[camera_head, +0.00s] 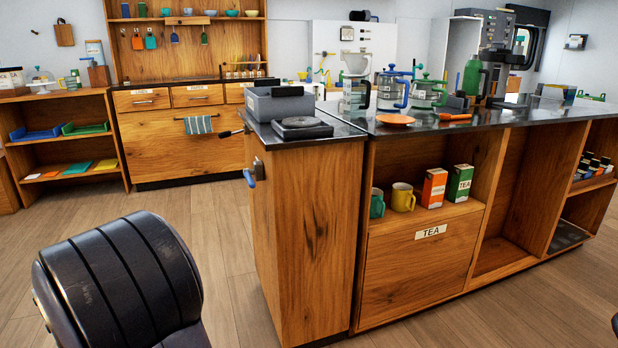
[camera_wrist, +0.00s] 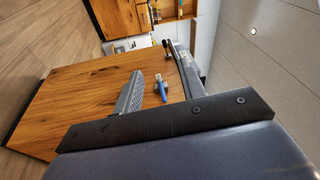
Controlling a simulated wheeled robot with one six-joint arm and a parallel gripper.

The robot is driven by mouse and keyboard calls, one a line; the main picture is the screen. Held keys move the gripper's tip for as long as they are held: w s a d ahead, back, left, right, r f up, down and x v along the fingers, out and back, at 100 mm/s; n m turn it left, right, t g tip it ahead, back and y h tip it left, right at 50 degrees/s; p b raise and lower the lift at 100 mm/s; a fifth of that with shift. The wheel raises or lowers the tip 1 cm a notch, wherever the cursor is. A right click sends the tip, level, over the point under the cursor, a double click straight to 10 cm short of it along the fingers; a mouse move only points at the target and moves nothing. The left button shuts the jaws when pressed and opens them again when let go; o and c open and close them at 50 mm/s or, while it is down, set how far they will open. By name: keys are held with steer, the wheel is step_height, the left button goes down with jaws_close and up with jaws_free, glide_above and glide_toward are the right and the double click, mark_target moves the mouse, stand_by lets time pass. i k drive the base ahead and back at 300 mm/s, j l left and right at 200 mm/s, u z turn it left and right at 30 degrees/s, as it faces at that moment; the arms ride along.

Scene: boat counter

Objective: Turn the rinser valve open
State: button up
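The rinser valve shows in the head view as a blue lever (camera_head: 249,178) on a small metal body (camera_head: 258,168), on the left end face of the wooden counter. The lever hangs downward. In the wrist view, turned sideways, the blue lever (camera_wrist: 162,89) shows beyond my gripper (camera_wrist: 156,66), against the wooden end panel. It appears between the ribbed grey finger and the other finger. My gripper looks open and empty, apart from the lever; the exact distance is hard to tell.
A grey bin (camera_head: 285,103) and a black square stand (camera_head: 302,128) sit on the counter end above the valve. A black handle (camera_head: 230,133) juts out left of the counter edge. Wooden floor (camera_head: 215,235) is clear beside the panel. My black arm part fills the lower left.

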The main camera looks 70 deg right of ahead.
mark_target(252, 184)
steer(key=i+z, duration=0.2)
steer(key=z, duration=0.15)
steer(key=i+z, duration=0.2)
steer(key=z, duration=0.2)
steer(key=i+z, duration=0.2)
steer(key=z, duration=0.15)
